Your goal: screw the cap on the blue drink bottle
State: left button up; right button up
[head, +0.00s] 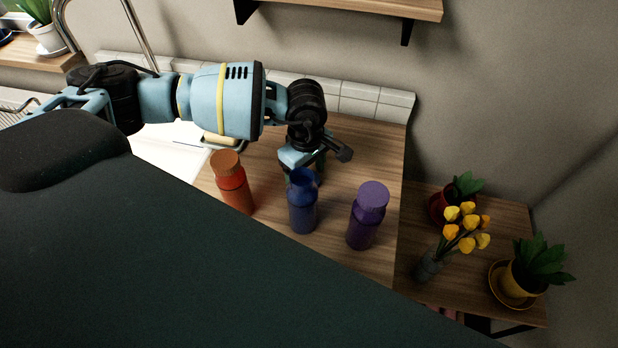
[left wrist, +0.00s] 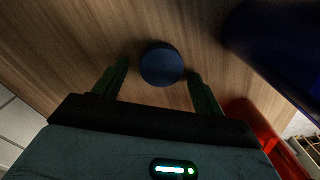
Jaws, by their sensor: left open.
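The blue drink bottle (head: 302,207) stands upright on the wooden counter, between an orange bottle and a purple one. Its dark side fills the upper right of the left wrist view (left wrist: 282,42). A round dark blue cap (left wrist: 161,65) lies on the counter in the left wrist view, apart from the bottle. My left gripper (head: 308,167) is low behind the blue bottle in the head view, which partly hides its fingers. In the left wrist view its open fingers (left wrist: 158,72) stand on either side of the cap, with gaps showing. My right gripper is out of view.
The orange bottle (head: 234,187) stands left and the purple bottle (head: 367,217) right of the blue one, both capped. A tiled upstand (head: 360,98) runs behind the counter. Yellow flowers (head: 461,231) and potted plants stand on a side table (head: 408,205) at right.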

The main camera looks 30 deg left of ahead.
pick_arm(q)
jog(key=c, duration=1.1)
jog(key=shift+o, duration=0.2)
notch_tip(320, 180, up, 10)
